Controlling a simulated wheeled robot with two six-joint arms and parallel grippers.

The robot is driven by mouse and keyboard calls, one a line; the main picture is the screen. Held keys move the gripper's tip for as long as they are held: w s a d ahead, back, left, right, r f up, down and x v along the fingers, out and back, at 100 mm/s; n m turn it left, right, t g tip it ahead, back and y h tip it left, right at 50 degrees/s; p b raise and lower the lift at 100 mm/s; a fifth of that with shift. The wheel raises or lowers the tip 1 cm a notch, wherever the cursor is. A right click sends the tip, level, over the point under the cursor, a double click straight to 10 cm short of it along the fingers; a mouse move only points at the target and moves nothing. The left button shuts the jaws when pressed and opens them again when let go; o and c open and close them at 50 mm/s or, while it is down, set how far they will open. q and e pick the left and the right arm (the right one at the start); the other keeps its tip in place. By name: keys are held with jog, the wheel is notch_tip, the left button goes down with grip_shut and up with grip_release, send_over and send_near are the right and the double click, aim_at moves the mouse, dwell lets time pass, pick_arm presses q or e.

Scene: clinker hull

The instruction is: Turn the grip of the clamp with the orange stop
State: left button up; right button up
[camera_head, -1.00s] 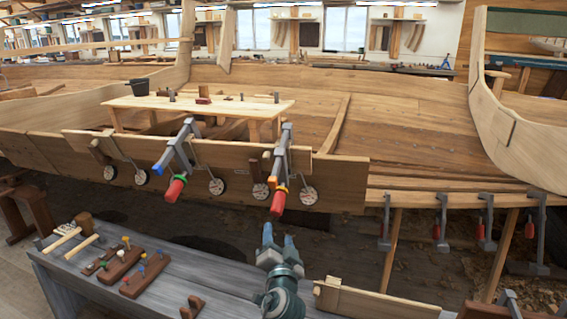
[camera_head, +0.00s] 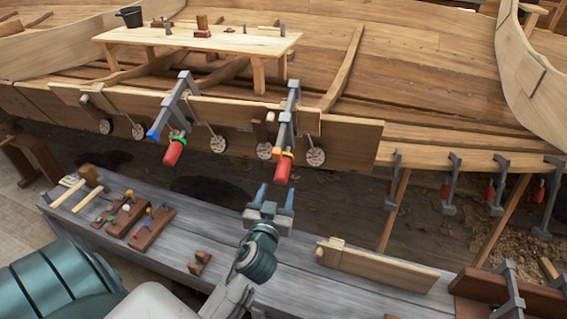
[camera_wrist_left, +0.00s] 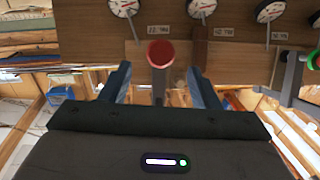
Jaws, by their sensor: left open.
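The clamp with the orange stop (camera_head: 277,152) hangs on the plank at the hull's side, its steel bar (camera_head: 289,110) slanting down toward me. Its red grip (camera_head: 283,171) has a yellow-orange collar at its top. My left gripper (camera_head: 276,189) is open and empty, just below the grip in the head view, fingers pointing up toward it. In the left wrist view the red grip (camera_wrist_left: 160,54) shows end-on between the two open fingers (camera_wrist_left: 160,85), apart from both. My right gripper is not in view.
To the left hangs a like clamp with a blue stop (camera_head: 153,135), green collar and red grip (camera_head: 173,153). Round dials (camera_head: 316,157) hang along the plank. A grey bench (camera_head: 165,245) below holds mallets, wooden blocks and a board (camera_head: 375,268). More clamps (camera_head: 448,185) hang at right.

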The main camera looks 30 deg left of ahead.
aim_at(283, 170)
pick_arm(q)
jog(key=p+x, duration=0.2)
jog(key=x, duration=0.8)
jog(key=shift+s, duration=0.1)
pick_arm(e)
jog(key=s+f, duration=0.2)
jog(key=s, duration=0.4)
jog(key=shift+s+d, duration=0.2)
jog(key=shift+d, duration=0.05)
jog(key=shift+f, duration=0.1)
pick_arm(q)
jog(key=c, duration=1)
